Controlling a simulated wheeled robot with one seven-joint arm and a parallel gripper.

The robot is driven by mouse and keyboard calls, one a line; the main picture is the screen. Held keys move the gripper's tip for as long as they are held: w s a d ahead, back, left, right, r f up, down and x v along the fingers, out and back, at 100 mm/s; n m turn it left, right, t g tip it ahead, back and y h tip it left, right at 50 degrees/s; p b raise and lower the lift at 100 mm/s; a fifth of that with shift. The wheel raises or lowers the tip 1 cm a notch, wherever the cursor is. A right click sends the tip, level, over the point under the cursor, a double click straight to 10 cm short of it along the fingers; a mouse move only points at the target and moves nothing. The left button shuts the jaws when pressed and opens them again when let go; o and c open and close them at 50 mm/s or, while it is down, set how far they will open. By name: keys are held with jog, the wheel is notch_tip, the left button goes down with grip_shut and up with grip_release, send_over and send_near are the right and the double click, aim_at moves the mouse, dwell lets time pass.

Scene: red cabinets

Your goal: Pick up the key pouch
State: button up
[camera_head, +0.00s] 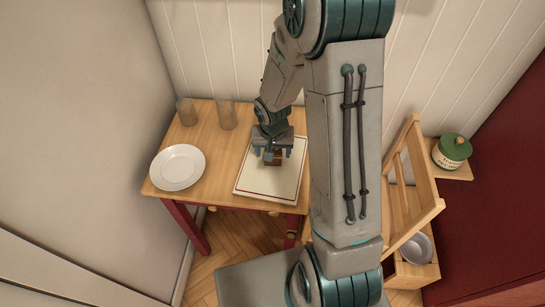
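A small brown item, seemingly the key pouch (277,159), shows just below my gripper, over a white placemat with a dark border line (262,188) on the wooden table. My gripper (273,154) points down over the mat. Its two fingers are spread apart, one to each side of the brown item, with gaps visible beside it. The gripper body hides the back part of the pouch. I cannot tell the exact height of the fingertips above the mat.
A white plate (178,167) lies on the table's left. Two glasses (187,112) (227,114) stand at its back edge by the wall. To the right are a wooden chair (413,185), a green pot (452,151) and a grey bowl (416,249).

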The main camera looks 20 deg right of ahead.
jog(key=c, duration=0.8)
jog(key=shift+r, duration=0.15)
jog(key=shift+r, duration=0.55)
notch_tip(320, 180, up, 3)
jog(key=shift+w+f, duration=0.1)
jog(key=shift+f, duration=0.05)
jog(key=w+d+r, duration=0.1)
jog(key=d+r, duration=0.6)
jog(key=d, duration=0.4)
jog(key=shift+d, duration=0.3)
